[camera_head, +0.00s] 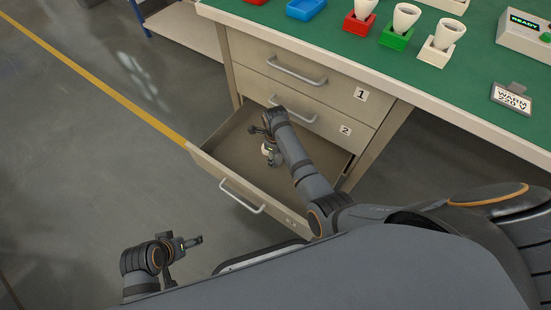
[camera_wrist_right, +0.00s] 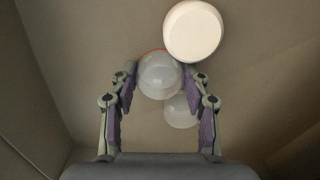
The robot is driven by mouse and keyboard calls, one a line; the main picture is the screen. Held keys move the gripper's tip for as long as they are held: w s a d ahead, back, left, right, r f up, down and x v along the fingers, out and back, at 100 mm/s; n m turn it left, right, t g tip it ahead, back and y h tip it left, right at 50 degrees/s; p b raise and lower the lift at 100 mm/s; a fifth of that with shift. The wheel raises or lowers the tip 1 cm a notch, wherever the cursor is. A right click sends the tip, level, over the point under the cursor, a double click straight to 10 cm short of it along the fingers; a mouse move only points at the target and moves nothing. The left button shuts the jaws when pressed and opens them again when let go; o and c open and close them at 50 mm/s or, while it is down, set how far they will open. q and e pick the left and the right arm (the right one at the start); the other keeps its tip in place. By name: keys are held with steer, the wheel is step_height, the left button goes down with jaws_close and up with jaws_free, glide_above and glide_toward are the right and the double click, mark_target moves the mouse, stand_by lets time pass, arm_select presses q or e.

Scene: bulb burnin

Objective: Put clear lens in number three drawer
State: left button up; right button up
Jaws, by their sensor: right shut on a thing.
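The number three drawer (camera_head: 205,160) is the lowest one and is pulled open. My right gripper (camera_head: 267,138) reaches down into it. In the right wrist view my right gripper (camera_wrist_right: 159,72) is shut on a clear lens (camera_wrist_right: 158,80), a translucent dome with a thin orange rim. A second translucent dome (camera_wrist_right: 181,112) lies close beside it, partly hidden behind the held one. A round whitish disc (camera_wrist_right: 193,31) is at the upper right, by the right fingertip. My left gripper (camera_head: 184,246) is over the floor at lower left, apart from everything; its jaw opening is unclear.
Drawers one (camera_head: 270,62) and two (camera_head: 272,101) are shut above. The green bench top (camera_head: 455,85) carries red, green and white sockets with whitish pieces, a blue tray (camera_head: 306,9), and a warm sign (camera_head: 511,97). The floor left of the drawer is clear.

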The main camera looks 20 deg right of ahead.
mark_target(276, 156)
arm_select(q)
steer(key=shift+r, duration=0.1)
arm_select(e)
steer(key=shift+r, duration=0.1)
steer(key=o, duration=0.7)
steer(key=shift+o, duration=0.2)
arm_select(q)
step_height(276, 156, up, 5)
steer(key=s+a+g+p, duration=0.1)
steer(key=a+g+p, duration=0.1)
steer(key=p, duration=0.2)
arm_select(e)
step_height(276, 156, up, 9)
steer(key=shift+w+f, duration=0.1)
arm_select(q)
steer(key=shift+y, duration=0.5)
steer(key=f, duration=0.2)
steer(key=f+p, duration=0.1)
steer(key=f, duration=0.1)
steer(key=shift+w+a+f, duration=0.1)
steer(key=shift+w+a, duration=0.15)
arm_select(e)
step_height(276, 156, up, 3)
steer(key=shift+r, duration=0.1)
